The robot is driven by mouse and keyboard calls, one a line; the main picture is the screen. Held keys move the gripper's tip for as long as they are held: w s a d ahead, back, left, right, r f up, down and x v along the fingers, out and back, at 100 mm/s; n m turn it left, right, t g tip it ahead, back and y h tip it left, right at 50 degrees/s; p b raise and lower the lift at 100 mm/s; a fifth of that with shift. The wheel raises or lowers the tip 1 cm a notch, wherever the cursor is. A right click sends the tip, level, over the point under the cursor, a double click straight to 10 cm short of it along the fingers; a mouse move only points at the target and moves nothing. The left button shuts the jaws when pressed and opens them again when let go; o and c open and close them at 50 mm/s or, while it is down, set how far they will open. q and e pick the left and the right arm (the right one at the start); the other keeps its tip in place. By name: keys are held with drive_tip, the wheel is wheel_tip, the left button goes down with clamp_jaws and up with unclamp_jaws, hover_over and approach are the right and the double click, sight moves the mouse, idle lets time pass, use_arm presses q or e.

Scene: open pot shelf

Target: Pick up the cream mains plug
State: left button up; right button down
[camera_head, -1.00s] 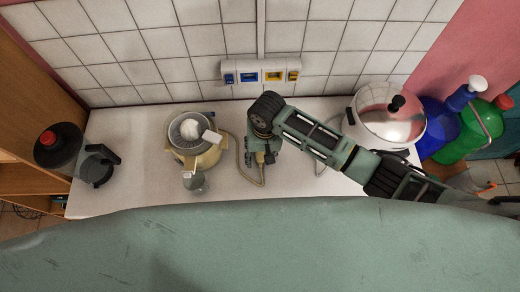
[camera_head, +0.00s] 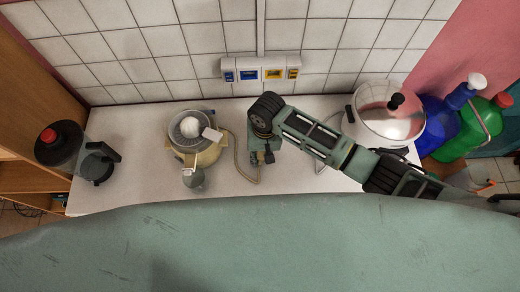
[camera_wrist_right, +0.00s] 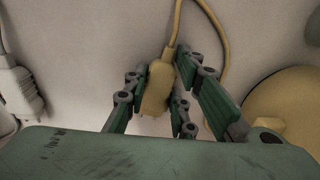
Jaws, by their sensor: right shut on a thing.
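The cream mains plug (camera_wrist_right: 158,88) is between the fingers of my right gripper (camera_wrist_right: 155,98) in the right wrist view, with its cream cable running up from it. The fingers are shut on its sides. In the head view my right gripper (camera_head: 262,158) points down over the white worktop (camera_head: 315,185), right of the cream appliance (camera_head: 201,160). The plug is hidden there behind the gripper, but its cable (camera_head: 240,168) shows looping beside it. I cannot tell whether the plug touches the worktop. My left gripper is not in view.
A white plug (camera_wrist_right: 20,92) lies left in the wrist view. A socket panel (camera_head: 261,70) is on the tiled wall. A shiny lidded pot (camera_head: 388,120) stands right, near blue (camera_head: 440,127) and green (camera_head: 480,130) bottles. A dark red-topped container (camera_head: 58,150) stands left.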

drive_tip(key=shift+r, duration=0.5)
wheel_tip(320, 180, up, 3)
drive_tip(key=shift+f+b, duration=0.1)
drive_tip(key=shift+b, duration=0.75)
drive_tip(key=s+d+r+b, duration=0.2)
drive_tip(key=s+d+r, duration=0.4)
drive_tip(key=d, duration=0.3)
drive_tip(key=shift+s+d+r, duration=0.3)
drive_tip(key=shift+s+r, duration=0.05)
drive_tip(key=shift+r, duration=0.3)
drive_tip(key=n, duration=0.2)
approach(260, 154)
drive_tip(key=w+a+r, duration=0.3)
drive_tip(key=w+r, duration=0.3)
drive_tip(key=w, duration=0.6)
drive_tip(key=shift+w+h, duration=0.25)
drive_tip(key=shift+h, duration=0.05)
